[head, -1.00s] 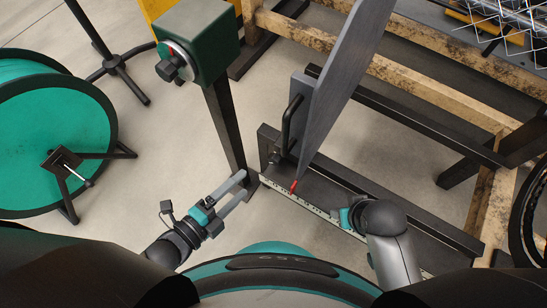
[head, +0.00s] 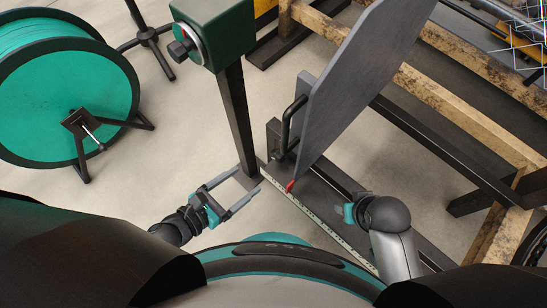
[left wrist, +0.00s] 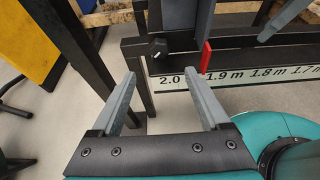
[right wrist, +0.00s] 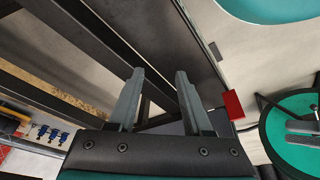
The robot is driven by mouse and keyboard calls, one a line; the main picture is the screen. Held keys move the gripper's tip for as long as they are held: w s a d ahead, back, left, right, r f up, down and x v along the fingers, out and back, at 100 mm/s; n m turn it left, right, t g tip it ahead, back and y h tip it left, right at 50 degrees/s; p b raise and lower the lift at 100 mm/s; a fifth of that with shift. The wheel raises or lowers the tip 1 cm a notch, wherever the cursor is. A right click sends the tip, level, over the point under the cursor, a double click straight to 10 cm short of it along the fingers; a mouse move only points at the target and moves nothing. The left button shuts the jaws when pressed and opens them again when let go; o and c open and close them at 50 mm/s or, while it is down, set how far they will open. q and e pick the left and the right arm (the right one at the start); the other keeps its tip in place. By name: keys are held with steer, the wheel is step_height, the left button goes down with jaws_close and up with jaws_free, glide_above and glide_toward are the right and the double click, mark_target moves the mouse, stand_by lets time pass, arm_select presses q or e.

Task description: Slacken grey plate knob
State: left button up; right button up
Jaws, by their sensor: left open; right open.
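The grey plate (head: 348,80) stands tilted on a dark rail with a scale strip (head: 310,212). A black handle (head: 290,122) is on its left side. A small black knob (head: 279,154) sits low beside the plate; in the left wrist view the knob (left wrist: 158,48) shows a white mark. My left gripper (head: 248,178) is open and empty, left of and below the knob; in the left wrist view (left wrist: 163,80) the knob appears just beyond the gap between the fingers. My right gripper (right wrist: 160,73) is open and empty near the rail; its fingers are mostly hidden in the head view.
A red pointer (head: 290,186) marks the scale near the plate's lower edge. A green box with a dial knob (head: 212,32) stands on a dark post (head: 236,120) close beyond my left gripper. A teal spool (head: 65,95) is at left. Wooden beams (head: 470,122) lie at right.

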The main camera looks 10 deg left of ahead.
mark_target(274, 159)
arm_select(q)
steer(key=b+x, duration=0.3)
steer(key=x, duration=0.7)
steer(key=shift+w+d+f, duration=0.1)
steer(key=shift+w+f, duration=0.1)
steer(key=shift+f, duration=0.05)
steer(key=shift+x, duration=1)
arm_select(e)
step_height(274, 159, up, 8)
steer(key=t, duration=0.1)
steer(key=shift+w+f, duration=0.2)
steer(key=shift+w, duration=0.05)
arm_select(q)
steer(key=shift+d+r, duration=0.1)
jaws_close()
